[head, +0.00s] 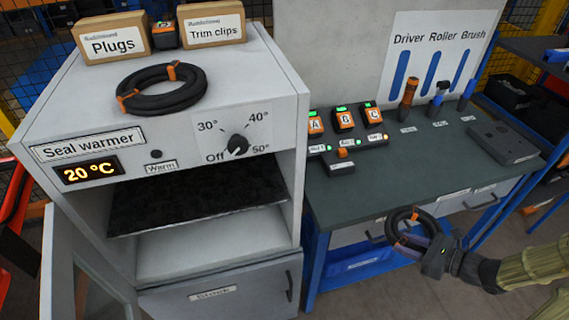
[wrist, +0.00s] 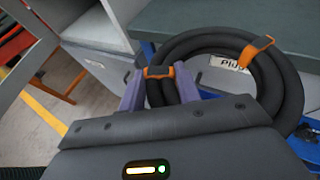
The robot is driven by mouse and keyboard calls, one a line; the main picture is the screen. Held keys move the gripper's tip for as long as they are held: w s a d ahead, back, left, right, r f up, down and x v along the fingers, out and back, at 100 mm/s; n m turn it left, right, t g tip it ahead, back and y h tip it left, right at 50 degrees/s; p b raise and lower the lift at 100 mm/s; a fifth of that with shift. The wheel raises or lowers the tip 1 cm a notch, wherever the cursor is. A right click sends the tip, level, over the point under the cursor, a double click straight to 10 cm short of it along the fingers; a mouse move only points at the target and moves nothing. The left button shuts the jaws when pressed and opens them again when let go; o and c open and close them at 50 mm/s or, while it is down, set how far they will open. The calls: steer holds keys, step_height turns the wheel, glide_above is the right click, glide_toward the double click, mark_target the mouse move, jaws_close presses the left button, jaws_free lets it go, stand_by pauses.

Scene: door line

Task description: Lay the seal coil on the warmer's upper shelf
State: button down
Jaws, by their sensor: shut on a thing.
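My gripper (head: 418,245) is shut on a black seal coil (head: 389,226) with orange ties, in front of the bench's front edge. In the wrist view my gripper's purple fingers (wrist: 160,86) pinch the coil (wrist: 291,85) by its near left side, at an orange tie. The seal warmer (head: 110,175) stands to the left, its door (head: 68,275) swung open. Its dark upper shelf (head: 200,192) is bare, with a pale floor below it. The display reads 20 °C and the knob (head: 238,145) has marks from Off to 50°. The coil is outside the warmer, to its right.
A second black coil (head: 152,101) lies on the warmer's top, before the Plugs box (head: 113,40) and Trim clips box (head: 212,24). The bench (head: 400,180) holds A, B, C units and upright tools. A blue bin (head: 360,265) sits under the bench.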

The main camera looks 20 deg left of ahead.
step_height(320, 180, down, 12)
steer(key=s+m+t+h+p, duration=0.1)
steer(key=m+t+h, duration=0.1)
steer(key=shift+d+m+p, duration=0.15)
steer(key=shift+m+p, duration=0.15)
steer(key=shift+m, duration=0.1)
steer(key=shift+f+t, duration=0.1)
steer(key=shift+t, duration=0.2)
steer(key=shift+s, duration=0.1)
